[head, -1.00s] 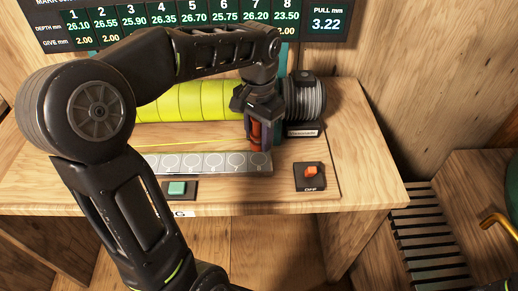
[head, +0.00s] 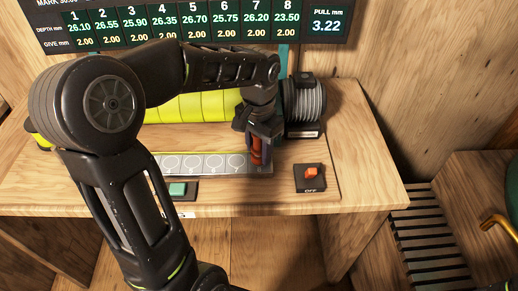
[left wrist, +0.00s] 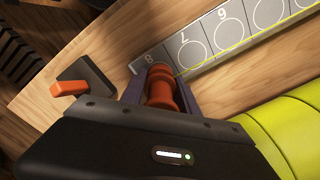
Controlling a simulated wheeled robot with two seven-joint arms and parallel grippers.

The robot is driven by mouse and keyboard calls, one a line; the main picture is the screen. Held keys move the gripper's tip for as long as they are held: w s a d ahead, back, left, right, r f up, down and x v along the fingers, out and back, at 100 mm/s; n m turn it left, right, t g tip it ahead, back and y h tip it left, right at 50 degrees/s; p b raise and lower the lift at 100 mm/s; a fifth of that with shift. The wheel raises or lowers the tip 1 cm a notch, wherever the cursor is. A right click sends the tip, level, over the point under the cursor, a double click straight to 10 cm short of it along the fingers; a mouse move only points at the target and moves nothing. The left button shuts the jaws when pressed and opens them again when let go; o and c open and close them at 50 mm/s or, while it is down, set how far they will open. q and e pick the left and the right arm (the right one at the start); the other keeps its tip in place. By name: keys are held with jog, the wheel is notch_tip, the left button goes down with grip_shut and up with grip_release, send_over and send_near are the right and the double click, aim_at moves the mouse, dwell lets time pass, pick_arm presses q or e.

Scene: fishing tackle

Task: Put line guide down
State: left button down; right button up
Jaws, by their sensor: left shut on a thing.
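The line guide (head: 256,151) is an orange-red, spool-shaped piece. My left gripper (head: 259,158) is shut on it at the right end of the grey numbered strip (head: 205,163). In the left wrist view the guide (left wrist: 160,88) sits between the two fingers, beside the strip's end marked 8 (left wrist: 149,58). A thin yellow line (left wrist: 225,55) runs along the strip to the guide. The guide's base is hidden, so I cannot tell whether it touches the strip. My right gripper is not in view.
A yellow-green roll (head: 190,106) and a grey reel (head: 304,100) stand behind the strip. A red switch (head: 311,173) labelled OFF is to the right, and a green button (head: 178,189) is in front. The bench's right end (head: 365,170) is clear.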

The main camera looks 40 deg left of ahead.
pick_arm(q)
jog(key=shift+f, duration=0.2)
jog(key=c, duration=0.9)
grip_release()
jog(key=shift+r, duration=0.1)
notch_tip(320, 180, up, 12)
jog(key=shift+r+p, duration=0.1)
jog(key=shift+p, duration=0.5)
